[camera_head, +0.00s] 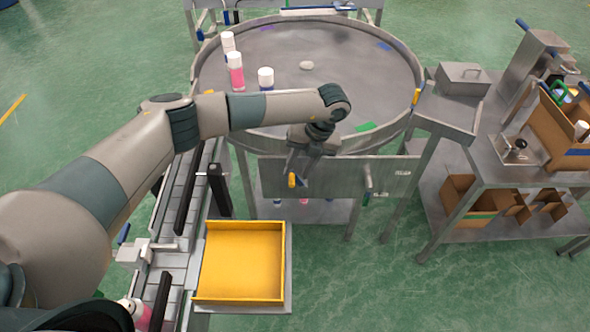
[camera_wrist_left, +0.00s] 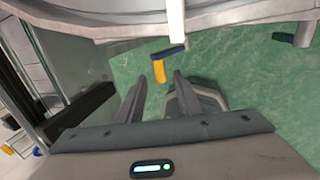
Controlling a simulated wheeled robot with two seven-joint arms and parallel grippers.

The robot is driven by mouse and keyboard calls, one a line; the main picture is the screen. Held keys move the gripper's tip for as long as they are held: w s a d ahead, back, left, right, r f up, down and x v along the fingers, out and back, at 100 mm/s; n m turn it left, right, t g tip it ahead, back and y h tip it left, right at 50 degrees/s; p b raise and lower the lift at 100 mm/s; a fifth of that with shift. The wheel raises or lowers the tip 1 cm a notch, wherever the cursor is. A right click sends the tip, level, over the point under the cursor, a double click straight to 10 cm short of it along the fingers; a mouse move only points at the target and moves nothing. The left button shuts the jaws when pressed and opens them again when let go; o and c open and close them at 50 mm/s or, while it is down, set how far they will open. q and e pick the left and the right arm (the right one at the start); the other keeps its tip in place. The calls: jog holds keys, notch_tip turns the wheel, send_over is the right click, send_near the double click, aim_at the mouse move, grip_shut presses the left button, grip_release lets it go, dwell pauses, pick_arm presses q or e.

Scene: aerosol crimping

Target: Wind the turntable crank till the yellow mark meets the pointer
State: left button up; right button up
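The round grey turntable (camera_head: 330,88) stands at the top middle of the head view. My left gripper (camera_head: 299,176) points down at its near side, in front of the grey front panel (camera_head: 335,178). A small yellow grip (camera_head: 292,181), seemingly the crank's, shows at the fingertips. In the left wrist view the gripper (camera_wrist_left: 161,76) has its fingers apart, with the yellow grip (camera_wrist_left: 160,70) between or just beyond the tips; contact cannot be told. A yellow piece (camera_head: 417,95) sits on the turntable's right rim; whether it is the mark or pointer is unclear. My right gripper is out of view.
Several bottles, including a pink one (camera_head: 236,72), stand on the turntable's left. A yellow tray (camera_head: 242,262) and a conveyor (camera_head: 180,215) lie nearer. A grey lever (camera_head: 367,178) projects from the panel. A bench (camera_head: 515,175) with boxes stands right. Green floor is clear at lower right.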

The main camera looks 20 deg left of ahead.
aim_at(293, 179)
pick_arm(q)
jog(key=shift+p+x, duration=0.35)
jog(key=shift+x, duration=1.2)
grip_shut()
